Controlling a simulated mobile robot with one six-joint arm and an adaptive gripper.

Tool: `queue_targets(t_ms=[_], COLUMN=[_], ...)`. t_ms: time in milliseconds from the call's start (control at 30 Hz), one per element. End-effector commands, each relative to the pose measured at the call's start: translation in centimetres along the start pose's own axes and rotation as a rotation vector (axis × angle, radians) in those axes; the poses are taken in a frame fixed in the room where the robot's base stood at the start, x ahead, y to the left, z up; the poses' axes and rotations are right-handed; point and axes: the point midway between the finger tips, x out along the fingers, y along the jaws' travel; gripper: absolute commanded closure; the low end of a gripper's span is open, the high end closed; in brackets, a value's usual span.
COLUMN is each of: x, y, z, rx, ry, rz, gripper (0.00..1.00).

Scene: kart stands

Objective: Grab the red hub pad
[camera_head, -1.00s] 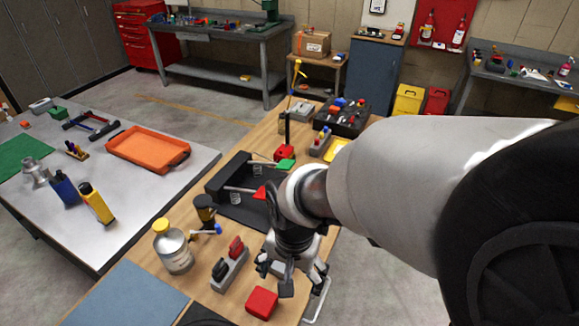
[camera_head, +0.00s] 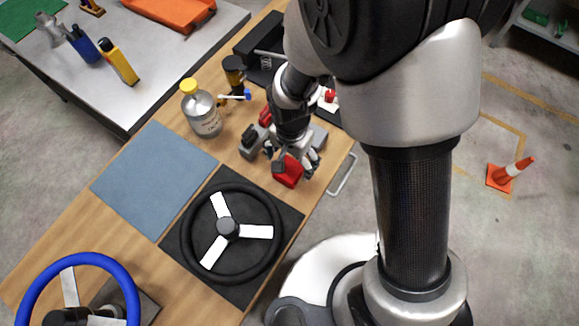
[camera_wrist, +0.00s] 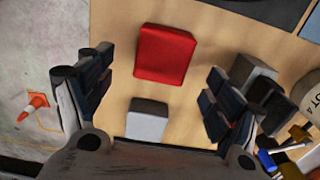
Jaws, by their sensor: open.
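The red hub pad (camera_head: 288,172) is a rounded red block on the wooden table, near its right edge. My gripper (camera_head: 296,160) is just above and behind it in the head view and hides part of it. In the wrist view the red hub pad (camera_wrist: 165,54) lies flat and whole, beyond and between my two spread fingers. My gripper (camera_wrist: 160,78) is open with nothing held. I see a gap between the pad and each finger.
A small grey block (camera_wrist: 148,120) lies nearer the palm between the fingers. A black steering wheel (camera_head: 228,230) on a dark mat lies in front of the pad.

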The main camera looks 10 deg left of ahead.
Motion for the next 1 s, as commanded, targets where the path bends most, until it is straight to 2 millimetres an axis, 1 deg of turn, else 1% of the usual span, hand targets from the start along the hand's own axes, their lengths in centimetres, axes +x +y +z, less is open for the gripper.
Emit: queue_targets(t_ms=[167,400,467,700,1000], x=[1.0,4.6,5.2,5.3,5.3], y=[-0.1,-0.2,-0.2,-0.3,-0.3], z=[0.1,0.5,0.5,0.4,0.4], rx=[0.000,0.000,0.000,0.000,0.000], ry=[0.000,-0.002,-0.001,0.001,0.000], rz=[0.001,0.002,0.001,-0.001,-0.001], gripper=[0.17,0.17,0.17,0.17,0.36])
